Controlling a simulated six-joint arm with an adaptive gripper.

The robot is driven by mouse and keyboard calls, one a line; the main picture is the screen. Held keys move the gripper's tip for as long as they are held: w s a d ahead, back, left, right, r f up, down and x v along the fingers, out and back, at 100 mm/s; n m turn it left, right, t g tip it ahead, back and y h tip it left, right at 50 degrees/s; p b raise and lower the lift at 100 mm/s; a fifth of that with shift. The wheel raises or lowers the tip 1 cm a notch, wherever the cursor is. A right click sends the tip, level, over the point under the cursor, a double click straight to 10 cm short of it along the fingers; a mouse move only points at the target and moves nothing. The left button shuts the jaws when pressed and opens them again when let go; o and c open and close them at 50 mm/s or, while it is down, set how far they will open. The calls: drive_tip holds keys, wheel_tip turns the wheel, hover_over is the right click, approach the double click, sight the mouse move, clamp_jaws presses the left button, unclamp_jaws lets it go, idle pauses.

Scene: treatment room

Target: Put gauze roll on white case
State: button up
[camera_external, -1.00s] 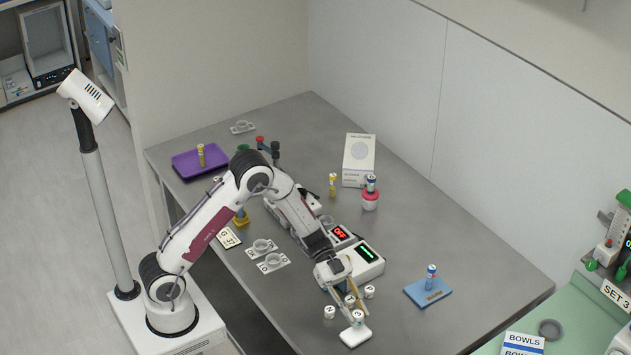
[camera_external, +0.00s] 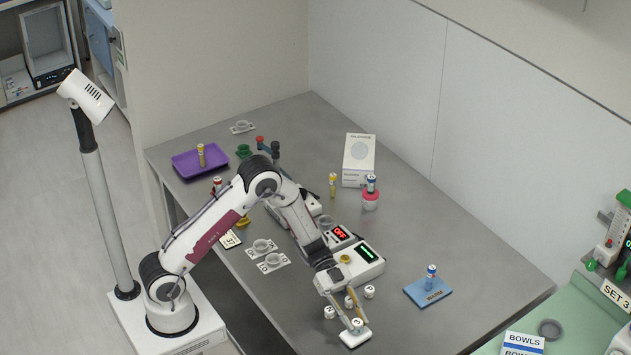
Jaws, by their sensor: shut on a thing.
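My gripper (camera_external: 353,321) points down at the front of the table, shut on a small white roll with a dark mark on its top, the gauze roll (camera_external: 357,324). The roll is at the top of the small flat white case (camera_external: 353,339) and appears to rest on it, though exact contact is too small to tell. The fingers hide part of the roll and the case's far side. Similar white rolls stand close by: one to the left (camera_external: 330,312), one behind the fingers (camera_external: 349,301) and one to the right (camera_external: 369,292).
Behind the gripper is a white device with a green display (camera_external: 367,253), next to one reading OFF (camera_external: 341,235). The table's front edge is close; the right front of the table is clear.

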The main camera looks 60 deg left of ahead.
drive_tip(key=shift+f, duration=0.15)
drive_tip(key=o, duration=0.8)
drive_tip(key=shift+r, duration=0.2)
drive_tip(key=v, duration=1.2)
drive_tip(key=shift+w+r, duration=0.1)
